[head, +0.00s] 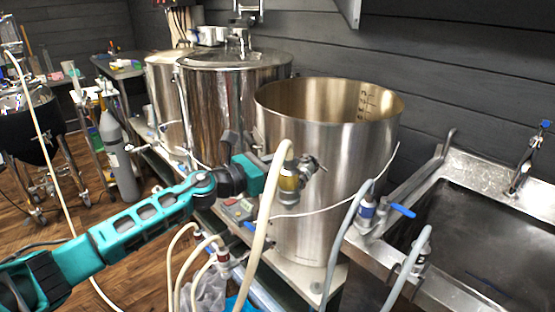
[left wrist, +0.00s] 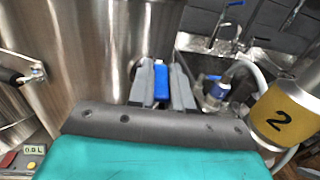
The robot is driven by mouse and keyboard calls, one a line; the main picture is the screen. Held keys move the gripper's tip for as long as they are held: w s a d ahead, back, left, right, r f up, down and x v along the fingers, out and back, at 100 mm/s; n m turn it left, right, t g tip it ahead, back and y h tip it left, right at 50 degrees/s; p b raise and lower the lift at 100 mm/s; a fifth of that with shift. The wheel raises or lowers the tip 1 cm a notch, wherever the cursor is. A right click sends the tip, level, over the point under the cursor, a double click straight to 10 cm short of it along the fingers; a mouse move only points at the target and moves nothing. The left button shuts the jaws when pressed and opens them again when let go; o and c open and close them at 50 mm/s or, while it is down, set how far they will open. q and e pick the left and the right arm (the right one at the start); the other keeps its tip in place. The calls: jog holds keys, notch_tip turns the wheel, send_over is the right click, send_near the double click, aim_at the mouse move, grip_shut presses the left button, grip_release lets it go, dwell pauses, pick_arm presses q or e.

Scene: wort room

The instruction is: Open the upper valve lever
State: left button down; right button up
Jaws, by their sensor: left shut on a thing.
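My left gripper (left wrist: 162,74) is shut on a blue valve lever (left wrist: 161,84), which shows between its two grey fingers in the left wrist view, in front of the steel kettle wall. In the head view my left gripper (head: 255,170) is at the front of the open kettle (head: 340,190), beside the upper valve (head: 292,178) with its yellow band. There the fingertips and the gripped lever are hidden behind the hose and valve. The yellow band marked "2" (left wrist: 283,118) is at the right in the left wrist view. My right gripper is not in view.
A pale hose (head: 270,225) hangs from the upper valve, close to my left gripper. Another valve with a blue lever (head: 402,210) stands by the sink (head: 480,230) at the right. A control box (head: 236,209) is below my gripper. Lidded kettles (head: 235,95) stand behind.

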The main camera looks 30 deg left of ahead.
pick_arm(q)
jog(key=shift+r, duration=0.15)
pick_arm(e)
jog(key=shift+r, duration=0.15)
pick_arm(q)
jog(key=c, duration=1)
grip_release()
jog(key=shift+c, duration=0.2)
jog(key=shift+s+a+f, duration=0.25)
jog(key=shift+s, duration=0.2)
jog(key=b+v, duration=0.3)
jog(key=v, duration=0.9)
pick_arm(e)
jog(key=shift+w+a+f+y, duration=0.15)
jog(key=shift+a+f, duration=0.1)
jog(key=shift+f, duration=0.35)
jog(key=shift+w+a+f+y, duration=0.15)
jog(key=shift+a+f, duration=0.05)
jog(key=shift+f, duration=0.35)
pick_arm(q)
jog(key=shift+d+r, duration=0.1)
jog(key=shift+d, duration=0.05)
